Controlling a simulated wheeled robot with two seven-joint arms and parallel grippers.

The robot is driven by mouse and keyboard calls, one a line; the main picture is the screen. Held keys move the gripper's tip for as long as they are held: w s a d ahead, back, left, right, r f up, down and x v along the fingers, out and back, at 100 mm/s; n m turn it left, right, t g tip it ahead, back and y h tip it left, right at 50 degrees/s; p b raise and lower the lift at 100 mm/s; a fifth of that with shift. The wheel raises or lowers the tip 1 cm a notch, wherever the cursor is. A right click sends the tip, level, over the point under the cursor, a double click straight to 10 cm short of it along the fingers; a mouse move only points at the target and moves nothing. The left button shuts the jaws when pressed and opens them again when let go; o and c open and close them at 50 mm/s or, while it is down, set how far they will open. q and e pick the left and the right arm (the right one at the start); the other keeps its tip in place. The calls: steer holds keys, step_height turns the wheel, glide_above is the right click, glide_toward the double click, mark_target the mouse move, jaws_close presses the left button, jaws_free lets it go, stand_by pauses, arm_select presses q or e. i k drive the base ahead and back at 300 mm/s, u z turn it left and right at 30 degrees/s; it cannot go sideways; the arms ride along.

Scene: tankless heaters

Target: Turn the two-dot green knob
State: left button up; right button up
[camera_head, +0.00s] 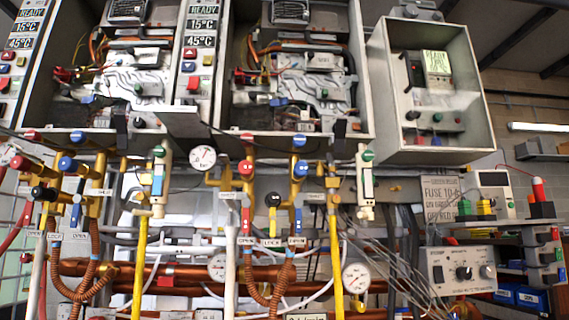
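A green knob (158,151) tops a pale vertical fitting with a blue strip at left centre. A similar green knob (367,155) tops another pale fitting (365,185) right of centre. Smaller green parts show inside the open heaters, one in the left heater (139,88) and one in the middle heater (323,93). Dots on any green knob are too small to make out, so I cannot tell which one has two. Neither of my grippers is in view.
Red knobs (247,167), blue knobs (300,168), pressure gauges (202,158), yellow pipes (333,255) and copper pipes (180,272) crowd the area below the heaters. A grey open box (376,100) hangs at right. A control box (460,271) and a shelf with blue bins (531,298) are lower right.

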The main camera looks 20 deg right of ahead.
mark_target(368, 155)
steer(key=u, duration=0.5)
steer(key=i, duration=0.9)
steer(key=z, duration=0.05)
